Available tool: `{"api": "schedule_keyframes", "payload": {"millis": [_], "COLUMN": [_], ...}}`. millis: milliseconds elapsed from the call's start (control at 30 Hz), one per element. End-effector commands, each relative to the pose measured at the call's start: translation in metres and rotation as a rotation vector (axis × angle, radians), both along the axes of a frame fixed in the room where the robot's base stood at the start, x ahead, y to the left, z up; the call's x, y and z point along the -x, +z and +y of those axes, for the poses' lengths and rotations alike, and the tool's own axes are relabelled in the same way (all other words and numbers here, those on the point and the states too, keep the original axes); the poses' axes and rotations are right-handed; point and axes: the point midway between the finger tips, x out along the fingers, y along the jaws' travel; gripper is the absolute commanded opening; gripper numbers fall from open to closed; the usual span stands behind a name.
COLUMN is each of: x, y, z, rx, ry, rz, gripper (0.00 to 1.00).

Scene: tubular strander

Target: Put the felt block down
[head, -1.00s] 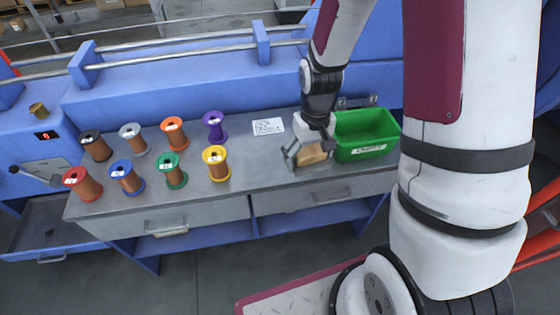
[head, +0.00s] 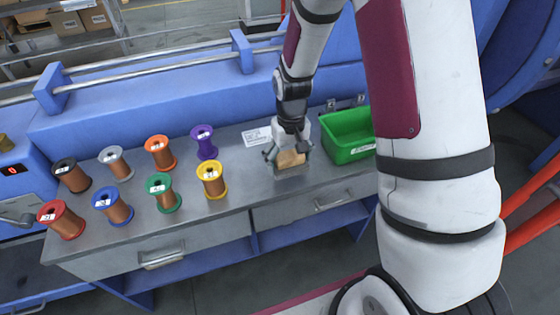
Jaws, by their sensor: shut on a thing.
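The felt block (head: 291,159) is a small tan block at the right part of the grey bench top, between the yellow spool and the green bin. My gripper (head: 288,160) points down from above and is shut on the felt block. The block is at or just above the bench surface; I cannot tell if it touches. The gripper's fingers and palm hide part of the block.
A green bin (head: 349,153) stands close to the right of my gripper. Several coloured wire spools stand to the left, the nearest being the yellow one (head: 212,180). A white label card (head: 257,136) lies behind. The front bench top (head: 240,200) has some free room.

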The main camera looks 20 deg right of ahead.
Motion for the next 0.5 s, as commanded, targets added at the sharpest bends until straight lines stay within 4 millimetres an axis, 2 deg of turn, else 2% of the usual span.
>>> {"api": "schedule_keyframes", "payload": {"millis": [100, 200, 400, 500], "x": [-0.02, -0.028, -0.04, -0.037], "y": [-0.003, -0.003, -0.004, -0.021], "z": [0.007, 0.009, 0.013, 0.012], "rx": [0.0, 0.0, 0.0, 0.0], "ry": [0.0, 0.0, 0.0, -0.001], "rz": [-0.001, 0.0, 0.0, 0.005], "gripper": [0.49, 0.49, 0.49, 0.49]}}
